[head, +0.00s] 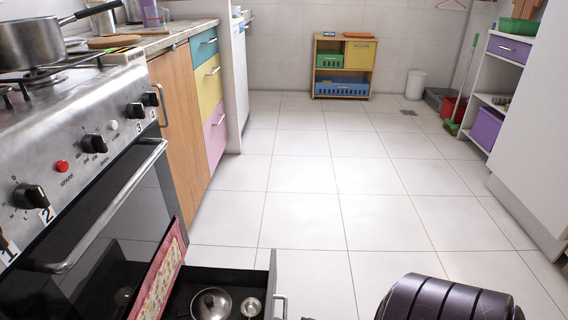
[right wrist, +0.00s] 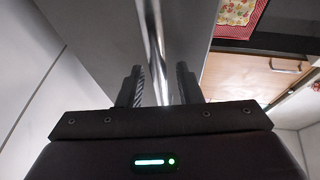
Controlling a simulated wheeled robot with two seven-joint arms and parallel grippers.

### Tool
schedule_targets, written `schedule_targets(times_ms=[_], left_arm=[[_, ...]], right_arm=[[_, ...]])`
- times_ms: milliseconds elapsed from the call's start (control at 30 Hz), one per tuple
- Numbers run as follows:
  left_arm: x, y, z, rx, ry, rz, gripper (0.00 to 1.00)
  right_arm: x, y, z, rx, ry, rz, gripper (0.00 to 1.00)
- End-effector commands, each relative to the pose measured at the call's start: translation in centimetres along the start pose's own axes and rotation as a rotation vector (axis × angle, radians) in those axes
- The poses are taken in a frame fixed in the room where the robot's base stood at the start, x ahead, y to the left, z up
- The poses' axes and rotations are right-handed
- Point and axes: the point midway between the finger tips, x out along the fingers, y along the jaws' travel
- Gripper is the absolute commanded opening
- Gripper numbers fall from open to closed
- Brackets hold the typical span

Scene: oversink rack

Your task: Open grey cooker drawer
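The cooker (head: 95,170) stands at the left in the head view. Its low drawer (head: 180,295) is pulled out and shows a dark inside with a metal lid (head: 211,303) and another small metal item (head: 250,306). The grey drawer front (head: 271,285) carries a bar handle (head: 282,303), partly cut off by the frame edge. In the right wrist view the handle (right wrist: 157,50) runs between the two fingers of my right gripper (right wrist: 160,82). The fingers stand apart, with gaps visible beside the bar. My left gripper is not in view.
A red patterned cloth (head: 160,275) hangs at the oven door, below the oven handle (head: 110,205). A pot (head: 32,43) sits on the hob. The tiled floor (head: 330,215) is clear. A low shelf (head: 343,68) stands at the back, and a white cabinet (head: 530,130) at the right.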

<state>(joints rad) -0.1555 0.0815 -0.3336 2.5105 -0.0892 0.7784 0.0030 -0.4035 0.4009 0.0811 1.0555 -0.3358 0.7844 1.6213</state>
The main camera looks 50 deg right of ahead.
Motion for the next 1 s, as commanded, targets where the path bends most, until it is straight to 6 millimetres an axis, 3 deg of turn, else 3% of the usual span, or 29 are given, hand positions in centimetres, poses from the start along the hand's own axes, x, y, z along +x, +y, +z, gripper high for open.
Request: schedule_targets(times_ms=[333,700,1000], left_arm=[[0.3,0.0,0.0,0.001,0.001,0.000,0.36],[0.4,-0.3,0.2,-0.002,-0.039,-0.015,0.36],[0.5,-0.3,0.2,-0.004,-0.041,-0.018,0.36]], right_arm=[[-0.5,-0.1,0.0,0.000,0.001,0.001,0.34],[-6.3,-0.1,-0.1,0.001,0.001,0.003,0.34],[-7.8,0.0,0.0,-0.001,0.000,0.000,0.34]])
